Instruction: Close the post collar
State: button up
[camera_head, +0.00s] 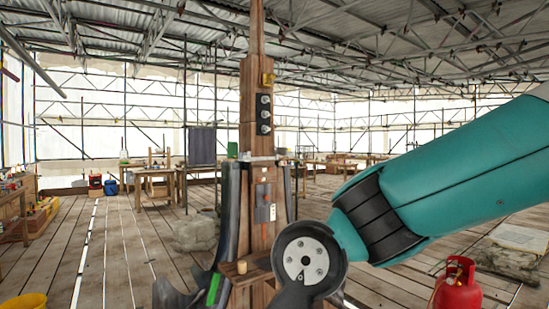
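A wooden post (250,115) stands upright in the middle of the head view. A thin pale metal band, probably the post collar (262,158), crosses the post at mid-height and juts out at the sides. It is too small to tell whether it is open or closed. My arm enters from the right. Its wrist joint is in front of the lower right of the post and hides part of it. My gripper is not in view.
On the post are a black plate with three round knobs (264,115) and a grey box (262,213). A small ledge (248,272) is low in front. A red gas bottle (459,287) stands lower right, a yellow bucket (24,305) lower left.

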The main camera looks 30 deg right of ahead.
aim_at(280, 150)
jog(key=z, duration=0.25)
jog(key=i, duration=0.5)
jog(key=z, duration=0.6)
jog(key=i, duration=0.85)
jog(key=z, duration=0.1)
